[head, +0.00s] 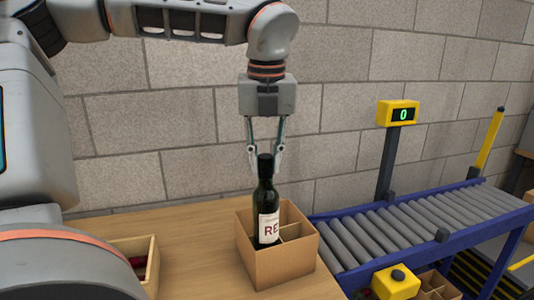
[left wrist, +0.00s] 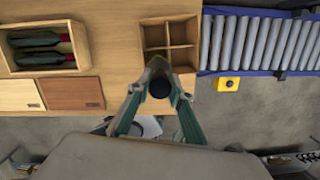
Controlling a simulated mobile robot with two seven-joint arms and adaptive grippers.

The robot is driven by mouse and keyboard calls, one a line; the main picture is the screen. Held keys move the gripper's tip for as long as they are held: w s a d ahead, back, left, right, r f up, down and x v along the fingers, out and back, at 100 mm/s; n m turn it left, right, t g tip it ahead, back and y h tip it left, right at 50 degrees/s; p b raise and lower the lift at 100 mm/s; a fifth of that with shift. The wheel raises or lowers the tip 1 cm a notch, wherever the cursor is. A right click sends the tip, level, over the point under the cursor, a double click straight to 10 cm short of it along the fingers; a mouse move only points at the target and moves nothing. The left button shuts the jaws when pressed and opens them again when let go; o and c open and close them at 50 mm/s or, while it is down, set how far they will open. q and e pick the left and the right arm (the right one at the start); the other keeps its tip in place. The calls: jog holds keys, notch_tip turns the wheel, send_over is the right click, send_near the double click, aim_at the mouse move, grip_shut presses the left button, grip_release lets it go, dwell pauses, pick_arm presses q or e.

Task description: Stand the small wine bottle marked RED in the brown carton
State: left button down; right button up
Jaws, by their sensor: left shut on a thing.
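The small dark wine bottle (head: 266,195) is upright, with a white label whose visible letters read "RE". My left gripper (head: 265,157) is shut on its neck from above. The brown carton (head: 285,262), open on top with dividers, stands at the table's right end. In the head view the bottle overlaps the carton's near left part; its base shows near the front rim, and I cannot tell how far inside it is. In the left wrist view the bottle's dark top (left wrist: 160,88) is between the fingers, beside the carton's edge (left wrist: 143,38). My right gripper is out of view.
A wooden crate (left wrist: 75,28) with dark bottles lies left on the table (left wrist: 112,35). Two flat panels, pale (left wrist: 20,95) and brown (left wrist: 72,93), are nearer. A roller conveyor (head: 400,230) with a display post (head: 390,155) and a yellow button box (head: 396,282) are right of the carton.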

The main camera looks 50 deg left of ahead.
aim_at(266, 195)
pick_arm(q)
jog(key=shift+f+b, duration=0.3)
jog(key=shift+f, duration=1.7)
jog(key=shift+f+b, duration=0.7)
jog(key=shift+f, duration=0.2)
jog(key=shift+f+b, duration=0.3)
jog(key=shift+f, duration=0.25)
jog(key=shift+f+b, duration=0.35)
jog(key=shift+f, duration=0.3)
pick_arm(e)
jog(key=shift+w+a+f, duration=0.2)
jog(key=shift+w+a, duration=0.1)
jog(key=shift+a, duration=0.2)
pick_arm(q)
jog(key=c, duration=1.7)
grip_release()
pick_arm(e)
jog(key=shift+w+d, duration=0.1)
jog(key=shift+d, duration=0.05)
